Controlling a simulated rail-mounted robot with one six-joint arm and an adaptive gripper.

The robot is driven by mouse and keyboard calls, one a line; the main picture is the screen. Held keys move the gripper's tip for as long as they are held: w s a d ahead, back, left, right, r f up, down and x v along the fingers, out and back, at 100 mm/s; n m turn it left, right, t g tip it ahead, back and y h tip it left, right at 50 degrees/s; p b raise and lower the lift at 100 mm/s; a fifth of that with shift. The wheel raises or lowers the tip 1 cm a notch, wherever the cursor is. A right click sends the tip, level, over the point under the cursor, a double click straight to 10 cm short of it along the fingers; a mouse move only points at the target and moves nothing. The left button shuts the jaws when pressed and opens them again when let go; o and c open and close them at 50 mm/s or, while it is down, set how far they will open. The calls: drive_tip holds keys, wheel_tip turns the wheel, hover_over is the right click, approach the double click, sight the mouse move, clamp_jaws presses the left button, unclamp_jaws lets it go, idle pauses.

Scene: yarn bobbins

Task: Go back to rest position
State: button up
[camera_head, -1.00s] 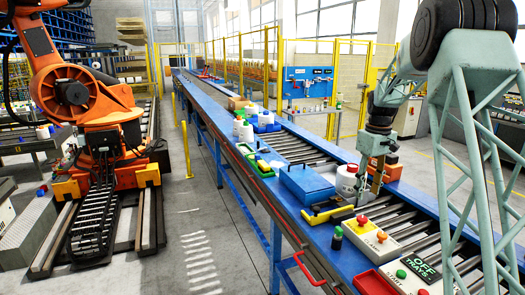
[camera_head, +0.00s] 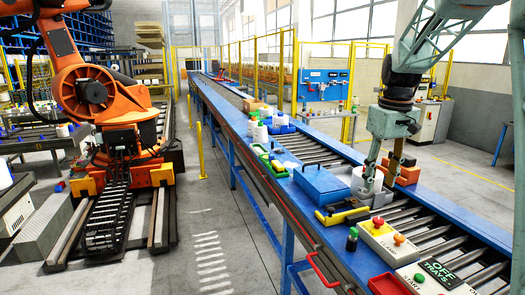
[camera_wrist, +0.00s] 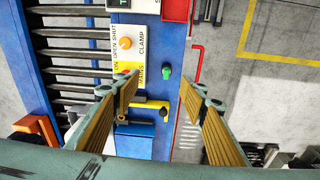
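My gripper (camera_head: 382,180) hangs over the right part of the blue conveyor (camera_head: 275,212) in the head view, fingers pointing down beside a white bobbin (camera_head: 362,185). In the wrist view my gripper (camera_wrist: 158,90) has its two yellow-padded fingers wide apart with nothing between them. Below the fingers the wrist view shows a control box with an orange button (camera_wrist: 126,43), a green knob (camera_wrist: 166,71) and a yellow-handled tool (camera_wrist: 150,105). The fingertips look apart from these things, above them.
A blue lidded box (camera_head: 318,184) and an orange block (camera_head: 407,172) stand on the conveyor near my gripper. An orange robot (camera_head: 85,90) stands left across an open floor aisle. Yellow fencing (camera_head: 270,65) lies behind.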

drive_tip(key=s+a+r+m+b, duration=0.15)
drive_tip(key=s+a, duration=0.25)
drive_tip(key=s, duration=0.4)
drive_tip(key=s+a+r+t+b, duration=0.1)
drive_tip(key=s+a+r+b, duration=0.15)
drive_tip(key=s, duration=0.55)
drive_tip(key=s+a+r+b, duration=0.1)
drive_tip(key=s+a, duration=0.3)
drive_tip(key=s, duration=0.4)
drive_tip(key=s+a+f+b, duration=0.1)
drive_tip(key=s+f, duration=0.2)
drive_tip(key=s, duration=0.5)
drive_tip(key=s+a+f+m+t+b, duration=0.1)
drive_tip(key=s+a+f, duration=0.1)
drive_tip(key=s, duration=0.6)
drive_tip(key=s+a+f+t+b, duration=0.1)
drive_tip(key=s+f, duration=0.3)
drive_tip(key=s, duration=0.4)
drive_tip(key=shift+s+a+b, duration=0.25)
drive_tip(key=shift+a+b, duration=0.25)
drive_tip(key=shift+a, duration=0.25)
drive_tip(key=shift+m, duration=0.25)
drive_tip(key=shift+r+p, duration=1.45)
drive_tip(key=shift+p, duration=0.05)
drive_tip(key=shift+w+d, duration=0.1)
